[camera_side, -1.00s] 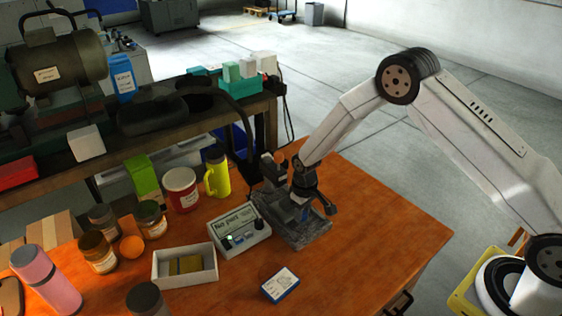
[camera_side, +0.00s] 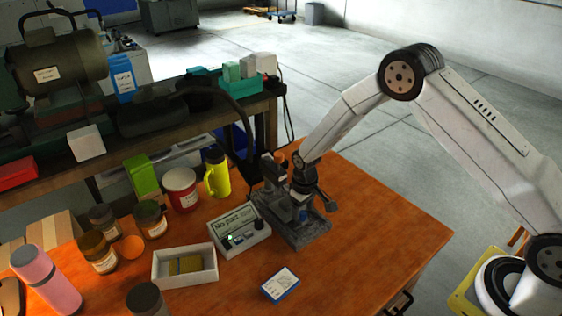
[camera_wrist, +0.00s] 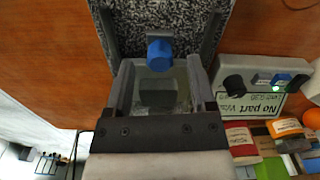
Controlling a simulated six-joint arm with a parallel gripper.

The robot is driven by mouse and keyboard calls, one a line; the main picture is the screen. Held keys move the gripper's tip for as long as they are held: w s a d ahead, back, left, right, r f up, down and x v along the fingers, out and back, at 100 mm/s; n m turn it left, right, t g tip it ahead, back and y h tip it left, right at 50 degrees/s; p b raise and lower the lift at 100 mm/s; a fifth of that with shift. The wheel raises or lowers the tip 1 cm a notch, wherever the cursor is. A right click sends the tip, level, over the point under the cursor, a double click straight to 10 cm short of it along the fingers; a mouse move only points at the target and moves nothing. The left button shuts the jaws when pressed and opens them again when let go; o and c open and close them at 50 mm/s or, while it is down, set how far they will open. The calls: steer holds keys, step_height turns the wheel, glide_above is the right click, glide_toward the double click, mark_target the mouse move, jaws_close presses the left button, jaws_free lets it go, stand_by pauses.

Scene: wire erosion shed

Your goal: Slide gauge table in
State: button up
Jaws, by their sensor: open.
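The gauge stands on the bench with a speckled grey base (camera_side: 308,236) and a dark upright at its back left. In the wrist view the speckled base (camera_wrist: 165,20) fills the top middle. A blue knob (camera_wrist: 160,53) sits in front of it, and a grey block (camera_wrist: 158,92) lies on a paler plate nearer me. My gripper (camera_side: 304,203) is down at the gauge, over its base. In the wrist view my gripper (camera_wrist: 160,64) is open, its fingers either side of the knob and block. I cannot tell whether they touch. The gauge table's exact position is partly hidden by my wrist.
A display box (camera_side: 240,231) reading "No part", with a green light, stands left of the gauge. A white tray (camera_side: 160,277) with yellowish pieces, a blue-edged card box (camera_side: 280,284), a red tin (camera_side: 181,189) and a yellow mug (camera_side: 216,175) are near. The bench's right side is clear.

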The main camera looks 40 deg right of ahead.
steer(key=shift+r, duration=3.35)
steer(key=shift+m, duration=0.3)
steer(key=m, duration=1)
steer(key=shift+s, duration=0.1)
steer(key=shift+f, duration=3.9)
jaws_close()
